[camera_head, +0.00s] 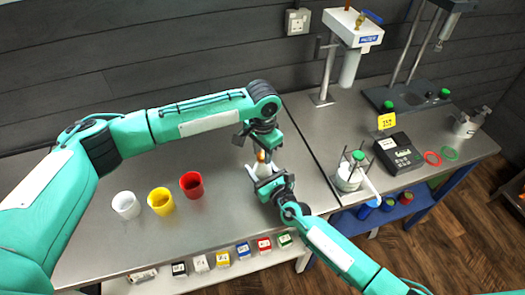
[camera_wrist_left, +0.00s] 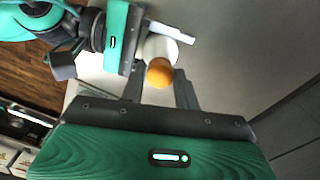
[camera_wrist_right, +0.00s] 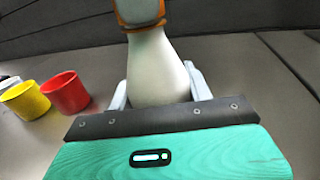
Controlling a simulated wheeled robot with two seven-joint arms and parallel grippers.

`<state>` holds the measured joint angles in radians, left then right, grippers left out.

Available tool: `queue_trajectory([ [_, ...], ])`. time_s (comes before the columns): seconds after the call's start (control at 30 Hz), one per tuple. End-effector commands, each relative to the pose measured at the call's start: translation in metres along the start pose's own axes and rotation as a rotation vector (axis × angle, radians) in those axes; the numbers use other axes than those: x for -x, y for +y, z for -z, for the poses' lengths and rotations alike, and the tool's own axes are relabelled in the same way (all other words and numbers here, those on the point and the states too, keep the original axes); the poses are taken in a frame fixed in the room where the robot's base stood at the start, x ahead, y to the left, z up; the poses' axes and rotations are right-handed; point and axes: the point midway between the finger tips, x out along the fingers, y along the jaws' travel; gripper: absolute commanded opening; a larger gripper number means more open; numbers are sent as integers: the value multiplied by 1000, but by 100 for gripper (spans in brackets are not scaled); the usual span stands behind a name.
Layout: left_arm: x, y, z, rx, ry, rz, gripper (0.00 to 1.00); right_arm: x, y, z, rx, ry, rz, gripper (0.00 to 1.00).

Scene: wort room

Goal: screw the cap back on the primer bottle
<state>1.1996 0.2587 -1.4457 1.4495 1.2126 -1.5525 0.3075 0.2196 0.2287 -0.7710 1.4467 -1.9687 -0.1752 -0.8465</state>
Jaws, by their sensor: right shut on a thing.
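The white primer bottle (camera_wrist_right: 160,72) stands upright on the bench, its body between the pale fingers of my right gripper (camera_wrist_right: 158,92), which is shut on it. The orange cap (camera_wrist_left: 159,73) is at the top of the bottle neck; whether it is threaded on cannot be told. My left gripper (camera_wrist_left: 160,92) is above, pointing down, its dark fingers on either side of the cap with small gaps. In the head view both grippers hide much of the bottle.
White (camera_head: 126,204), yellow (camera_head: 161,201) and red (camera_head: 191,185) cups stand to the left on the bench. A rack with a green-capped bottle (camera_head: 357,156) and a scale (camera_head: 398,153) are to the right. The bench behind the grippers is clear.

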Motion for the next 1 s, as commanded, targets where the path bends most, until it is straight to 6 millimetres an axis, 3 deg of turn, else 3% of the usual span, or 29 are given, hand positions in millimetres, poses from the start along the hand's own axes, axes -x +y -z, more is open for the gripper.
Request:
queue_trajectory([
  [0.03, 0, 0, 0, 0, 0, 0, 42, 0, 0, 0, 0, 0, 0, 0],
  [0.1, 0, 0, 0, 0, 0, 0, 52, 0, 0, 0, 0, 0, 0, 0],
  [0.47, 6, 0, 0, 0, 1, 0, 52, 0, 0, 0, 0, 0, 0, 0],
  [1.0, 105, 0, 0, 0, 1, 0, 52, 0, 0, 0, 0, 0, 0, 0],
])
